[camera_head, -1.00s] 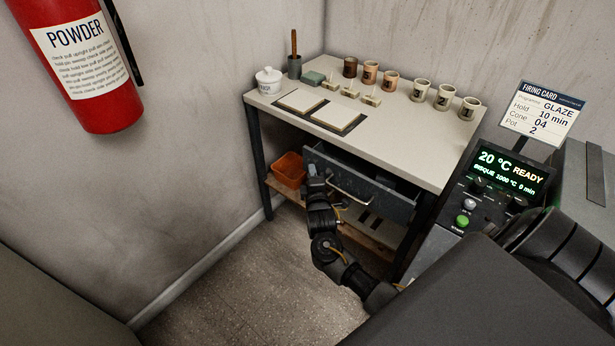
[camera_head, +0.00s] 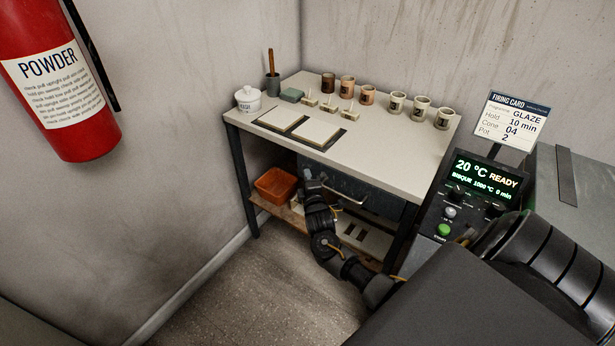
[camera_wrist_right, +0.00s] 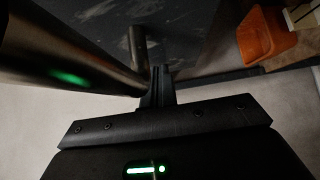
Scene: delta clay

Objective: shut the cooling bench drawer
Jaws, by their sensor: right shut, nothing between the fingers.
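The cooling bench (camera_head: 390,152) stands in the corner with a pale top. Its dark drawer front (camera_head: 375,195) sits close beneath the front edge of the top, and no drawer interior shows; I cannot tell whether a small gap remains. The drawer has a pale bar handle (camera_head: 350,197). My right gripper (camera_head: 310,175) is shut and empty at the left part of the drawer front, left of the handle. In the right wrist view the shut fingers (camera_wrist_right: 160,85) point at the speckled dark front (camera_wrist_right: 100,28), beside the handle's metal bar. My left gripper is out of view.
An orange bin (camera_head: 276,184) sits on the lower shelf, left of my gripper. Several cups, a lidded jar (camera_head: 248,98) and tiles stand on the bench. The kiln control panel (camera_head: 484,185) is at the right. A fire extinguisher (camera_head: 60,80) hangs at the left.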

